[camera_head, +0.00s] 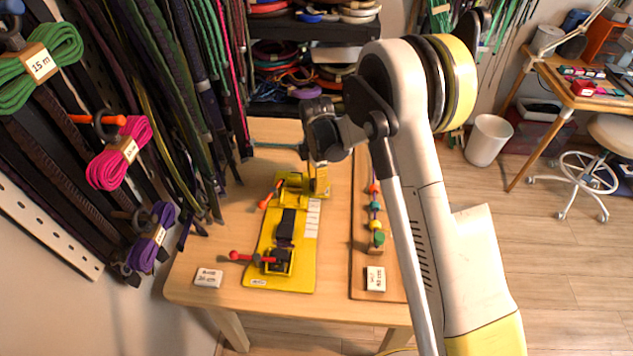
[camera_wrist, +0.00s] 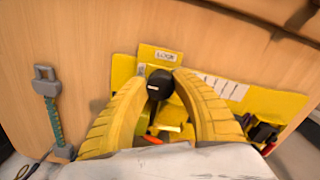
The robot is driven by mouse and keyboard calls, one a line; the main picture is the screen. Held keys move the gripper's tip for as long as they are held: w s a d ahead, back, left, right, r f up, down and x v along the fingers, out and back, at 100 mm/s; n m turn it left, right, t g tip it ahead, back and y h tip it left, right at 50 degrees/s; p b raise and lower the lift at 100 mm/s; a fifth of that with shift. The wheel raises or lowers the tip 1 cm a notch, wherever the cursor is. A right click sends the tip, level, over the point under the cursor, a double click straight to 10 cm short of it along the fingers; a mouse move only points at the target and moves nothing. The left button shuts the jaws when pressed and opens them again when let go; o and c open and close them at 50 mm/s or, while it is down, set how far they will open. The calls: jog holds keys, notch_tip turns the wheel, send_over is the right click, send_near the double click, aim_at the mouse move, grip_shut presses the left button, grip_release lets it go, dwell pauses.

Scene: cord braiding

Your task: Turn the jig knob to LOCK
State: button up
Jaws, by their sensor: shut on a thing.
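The yellow jig (camera_head: 305,270) lies on the wooden table. It carries a dark block (camera_head: 287,225) and red-handled clamps (camera_head: 240,256). In the wrist view, the black jig knob (camera_wrist: 160,84) sits between the tips of my gripper's (camera_wrist: 160,92) two yellow ribbed fingers. The fingers are shut on it from both sides. A white label reading LOCK (camera_wrist: 166,56) is on the yellow plate just beyond the knob. In the head view, my gripper (camera_head: 319,182) is at the jig's far end and hides the knob. I cannot tell which way the knob points.
A grey clip with teal cord (camera_wrist: 52,115) lies left of the jig in the wrist view. A wooden board with coloured pieces (camera_head: 362,260) lies right of the jig. Cords (camera_head: 205,80) hang along the left wall. The table's near left is mostly clear beside a small label block (camera_head: 208,278).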

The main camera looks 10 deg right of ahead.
jog(key=m, duration=0.4)
jog(key=shift+b, duration=0.3)
jog(key=m, duration=0.4)
jog(key=shift+s+m, duration=0.15)
jog(key=shift+m, duration=0.15)
jog(key=m, duration=0.4)
jog(key=shift+m+b, duration=0.3)
jog(key=shift+b, duration=0.1)
jog(key=m, duration=0.4)
jog(key=shift+a, duration=0.1)
jog(key=shift+m, duration=0.3)
jog(key=o, duration=1.2)
